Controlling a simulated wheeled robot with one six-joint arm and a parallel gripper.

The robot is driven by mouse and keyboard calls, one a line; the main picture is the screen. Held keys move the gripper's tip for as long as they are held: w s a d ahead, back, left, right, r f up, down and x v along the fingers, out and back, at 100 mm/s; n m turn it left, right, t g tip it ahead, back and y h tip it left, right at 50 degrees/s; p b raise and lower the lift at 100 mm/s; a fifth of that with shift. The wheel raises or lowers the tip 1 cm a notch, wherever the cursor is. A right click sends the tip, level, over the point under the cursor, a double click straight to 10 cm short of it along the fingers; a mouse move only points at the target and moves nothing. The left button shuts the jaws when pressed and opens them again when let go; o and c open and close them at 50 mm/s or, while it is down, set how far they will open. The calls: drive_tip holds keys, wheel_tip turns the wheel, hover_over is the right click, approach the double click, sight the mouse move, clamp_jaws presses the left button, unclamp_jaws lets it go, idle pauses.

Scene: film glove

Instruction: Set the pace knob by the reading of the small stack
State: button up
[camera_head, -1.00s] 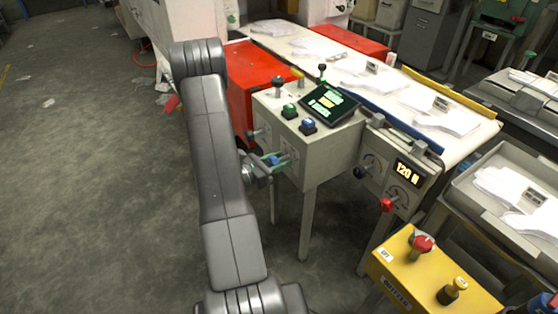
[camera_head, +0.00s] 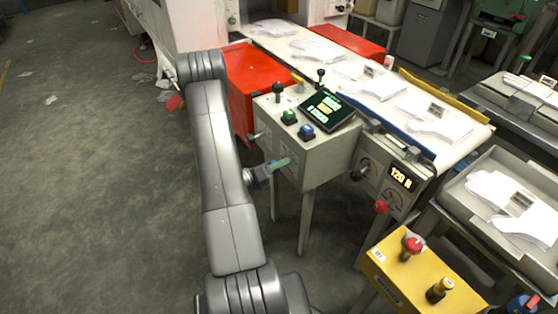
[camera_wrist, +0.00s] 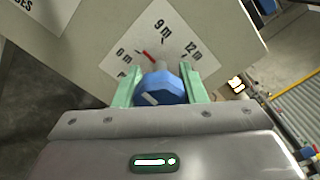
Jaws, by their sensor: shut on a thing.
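My gripper (camera_head: 276,165) is at the front face of the grey control box (camera_head: 312,162). In the wrist view its two green fingers (camera_wrist: 160,86) are closed on the sides of a blue knob (camera_wrist: 164,87) with a white line on it. The white dial plate (camera_wrist: 178,45) behind it reads 6 m, 9 m and 12 m; a lower-left mark is partly hidden. A red pointer (camera_wrist: 149,56) lies between 6 m and 9 m. In the head view the knob is hidden at the fingers. I cannot tell which stack is the small stack.
A tilted screen (camera_head: 327,107) shows lines too small to read. A conveyor (camera_head: 300,45) carries several white stacks (camera_head: 428,122). A display (camera_head: 401,177) reads 120 N beside a red knob (camera_head: 381,207). A yellow box (camera_head: 420,270) stands at front right.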

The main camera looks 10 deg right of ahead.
drive_tip(key=shift+n+p, duration=0.6)
drive_tip(key=shift+n, duration=0.6)
drive_tip(key=o, duration=1)
drive_tip(key=v, duration=1.4)
drive_tip(key=shift+d, duration=0.1)
drive_tip(key=shift+x, duration=6.9)
